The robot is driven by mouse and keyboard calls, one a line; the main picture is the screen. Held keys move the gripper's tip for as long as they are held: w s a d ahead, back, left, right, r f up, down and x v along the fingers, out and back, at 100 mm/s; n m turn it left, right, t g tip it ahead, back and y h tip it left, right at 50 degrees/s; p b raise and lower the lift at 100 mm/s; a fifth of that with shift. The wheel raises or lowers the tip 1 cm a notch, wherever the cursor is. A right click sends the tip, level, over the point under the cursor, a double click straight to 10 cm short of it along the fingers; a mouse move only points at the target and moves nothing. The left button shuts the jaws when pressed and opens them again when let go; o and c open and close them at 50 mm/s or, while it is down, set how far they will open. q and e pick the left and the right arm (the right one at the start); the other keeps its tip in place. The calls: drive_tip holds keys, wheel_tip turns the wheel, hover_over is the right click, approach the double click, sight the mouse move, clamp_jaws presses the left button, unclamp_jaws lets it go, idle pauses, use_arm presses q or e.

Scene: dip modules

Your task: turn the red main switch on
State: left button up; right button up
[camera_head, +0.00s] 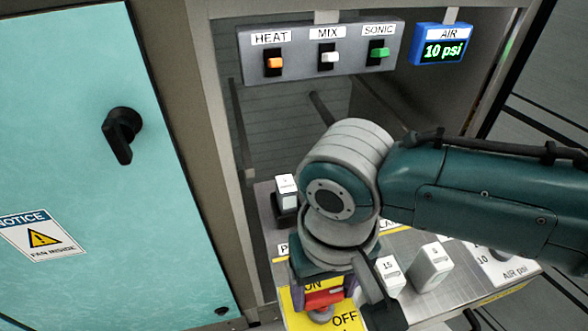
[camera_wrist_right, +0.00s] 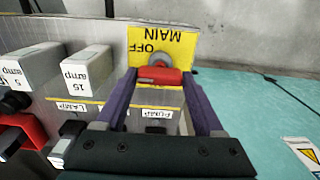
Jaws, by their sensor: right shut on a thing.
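The red main switch (camera_head: 323,298) is on a yellow plate (camera_head: 293,308) at the front of the metal panel. In the head view its red handle lies beside the word ON, with OFF farther down to the right. My right gripper (camera_wrist_right: 159,76) is shut on the red switch handle, with a purple finger on each side. In the wrist view the plate shows upside down, with MAIN and OFF beyond the handle and a grey round pivot between OFF and the handle. My right wrist covers part of the panel in the head view. My left gripper is not in view.
White modules marked 15 (camera_head: 390,275) and 5 (camera_head: 432,266) stand right of the switch. HEAT, MIX and SONIC switches (camera_head: 325,50) and an AIR display reading 10 psi (camera_head: 441,47) are above. A teal door (camera_head: 75,120) is at left.

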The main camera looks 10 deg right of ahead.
drive_tip(key=shift+c, duration=0.7)
drive_tip(key=shift+n, duration=0.3)
drive_tip(key=n+p, duration=0.1)
drive_tip(key=n, duration=0.1)
drive_tip(key=shift+r+n+p, duration=0.1)
drive_tip(key=shift+n+p, duration=0.2)
drive_tip(key=n+p, duration=0.1)
drive_tip(key=n, duration=0.8)
drive_tip(key=shift+n+p, duration=0.35)
drive_tip(key=shift+n, duration=0.05)
drive_tip(key=n, duration=0.4)
drive_tip(key=shift+n, duration=0.4)
